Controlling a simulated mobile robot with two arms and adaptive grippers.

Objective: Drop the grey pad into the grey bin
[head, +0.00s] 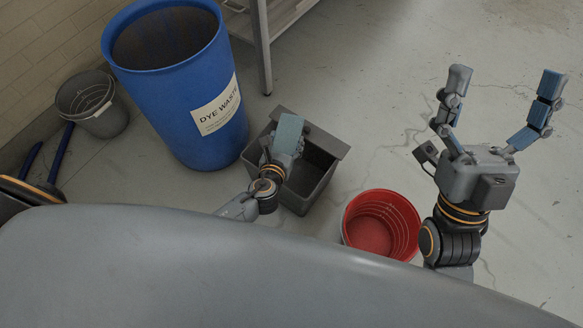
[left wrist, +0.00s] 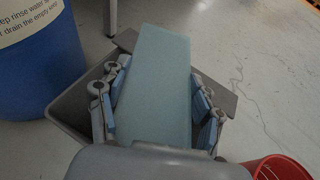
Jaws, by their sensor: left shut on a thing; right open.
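The grey pad (left wrist: 160,85) looks flat, long and blue-grey. My left gripper (head: 281,148) is shut on it, with a finger on each side in the left wrist view. The pad also shows in the head view (head: 290,130), sticking out past the fingers. The rectangular grey bin (head: 318,190) stands on the floor, and the gripper and pad are over its opening. How high the pad is above the rim I cannot tell. The bin's rim also shows behind the pad in the left wrist view (left wrist: 215,95). My right gripper (head: 503,118) is open and empty, at the right.
A blue dye waste drum (head: 190,95) stands close to the bin's left. A red bucket (head: 382,225) stands to its right, near my body. A round grey bucket (head: 100,112) is by the brick wall. A metal rack (head: 262,45) stands behind. The floor at right is clear.

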